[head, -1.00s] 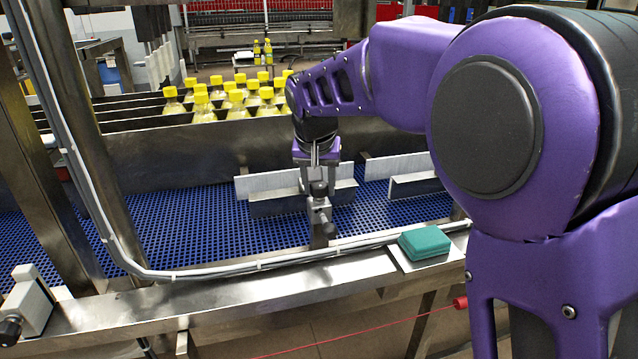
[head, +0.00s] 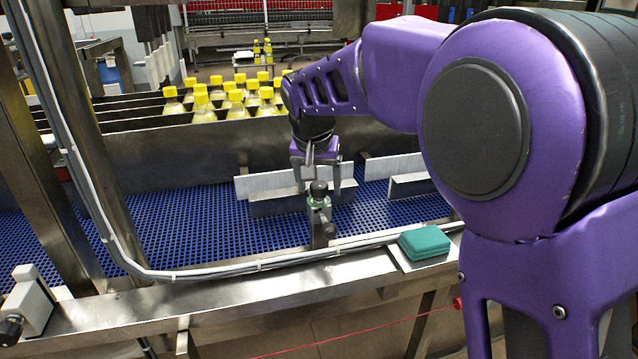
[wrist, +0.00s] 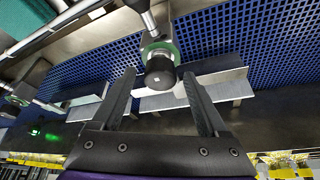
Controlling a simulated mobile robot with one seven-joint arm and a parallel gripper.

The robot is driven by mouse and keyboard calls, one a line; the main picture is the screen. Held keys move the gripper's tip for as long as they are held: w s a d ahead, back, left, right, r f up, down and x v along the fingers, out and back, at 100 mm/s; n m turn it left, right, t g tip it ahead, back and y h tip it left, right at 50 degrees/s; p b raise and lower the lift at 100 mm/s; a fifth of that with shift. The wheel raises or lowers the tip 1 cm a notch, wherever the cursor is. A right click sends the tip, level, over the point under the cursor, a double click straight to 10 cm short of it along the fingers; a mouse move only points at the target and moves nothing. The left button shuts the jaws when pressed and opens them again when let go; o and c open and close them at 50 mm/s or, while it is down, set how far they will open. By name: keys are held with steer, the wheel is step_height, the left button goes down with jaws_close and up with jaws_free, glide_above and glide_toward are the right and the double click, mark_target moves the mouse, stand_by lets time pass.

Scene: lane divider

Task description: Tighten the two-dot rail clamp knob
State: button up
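A rail clamp with a black knob (head: 318,188) stands on the near side of the blue conveyor. It has a green ring below the knob. In the wrist view the knob (wrist: 160,76) faces the camera with a small pale mark on its top, too small to read as dots. My gripper (head: 322,180) is just above and behind the knob in the head view. In the wrist view my gripper (wrist: 158,76) is open, with one finger on each side of the knob and visible gaps between. Nothing is held.
A pale divider rail (head: 270,185) lies behind the clamp. A second clamp with a green ring (wrist: 18,100) is at the wrist view's left. A teal box (head: 424,242) sits on the steel front ledge. Yellow-capped bottles (head: 235,97) stand in lanes behind.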

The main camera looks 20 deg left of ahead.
steer(key=p+v, duration=0.1)
steer(key=v, duration=1.6)
steer(key=shift+r, duration=0.2)
